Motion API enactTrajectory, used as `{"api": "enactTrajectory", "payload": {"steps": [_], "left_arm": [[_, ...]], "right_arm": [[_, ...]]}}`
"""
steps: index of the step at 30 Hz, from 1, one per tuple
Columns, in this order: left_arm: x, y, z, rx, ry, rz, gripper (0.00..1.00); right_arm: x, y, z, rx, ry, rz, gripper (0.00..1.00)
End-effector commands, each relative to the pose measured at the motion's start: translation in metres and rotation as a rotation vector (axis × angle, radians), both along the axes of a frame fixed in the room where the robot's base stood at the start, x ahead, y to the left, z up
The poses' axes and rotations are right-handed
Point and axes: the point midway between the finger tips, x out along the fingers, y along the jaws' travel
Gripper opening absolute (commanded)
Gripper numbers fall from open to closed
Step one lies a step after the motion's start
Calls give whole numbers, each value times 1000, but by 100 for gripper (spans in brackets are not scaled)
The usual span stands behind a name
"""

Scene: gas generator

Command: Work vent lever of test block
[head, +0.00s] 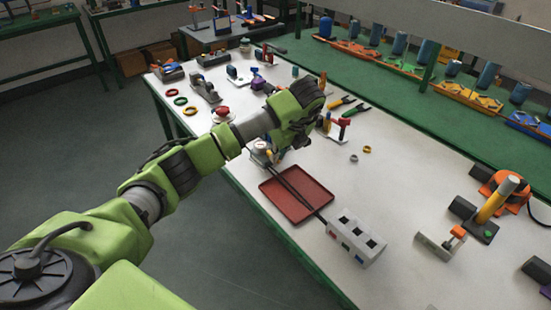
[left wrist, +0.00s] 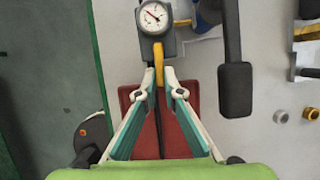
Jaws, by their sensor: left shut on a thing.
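The test block (left wrist: 157,45) is dark grey with a round white dial gauge (left wrist: 152,17) on top in the left wrist view. A yellow vent lever (left wrist: 159,64) sticks out from it toward my fingers. My left gripper (left wrist: 158,82) is shut on the yellow lever, one fingertip at each side of it. In the head view the block's white dial (head: 262,145) shows near the table's front edge, and my wrist hides much of the block. My right gripper is in neither view.
A red tray (head: 289,202) lies beside the block, with dark, thin lengths across it. A grey box with square openings (head: 355,238) stands right of the tray. Pliers, coloured rings and other tools lie around on the white table (head: 390,180). A dark paddle-like part (left wrist: 235,88) is right of the lever.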

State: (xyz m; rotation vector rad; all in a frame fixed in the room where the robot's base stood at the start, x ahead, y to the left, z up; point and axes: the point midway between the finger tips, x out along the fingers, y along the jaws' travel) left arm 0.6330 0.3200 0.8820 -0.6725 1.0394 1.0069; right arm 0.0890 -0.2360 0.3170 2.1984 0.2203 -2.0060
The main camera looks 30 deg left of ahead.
Motion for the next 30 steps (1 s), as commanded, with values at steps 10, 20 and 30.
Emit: {"api": "enactTrajectory", "payload": {"steps": [10, 20, 30], "left_arm": [[4, -1, 0, 0, 0, 82, 0], [4, -1, 0, 0, 1, 87, 0], [4, -1, 0, -1, 1, 87, 25]], "right_arm": [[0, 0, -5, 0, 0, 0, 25], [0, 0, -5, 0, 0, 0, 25], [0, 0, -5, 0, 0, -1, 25]]}}
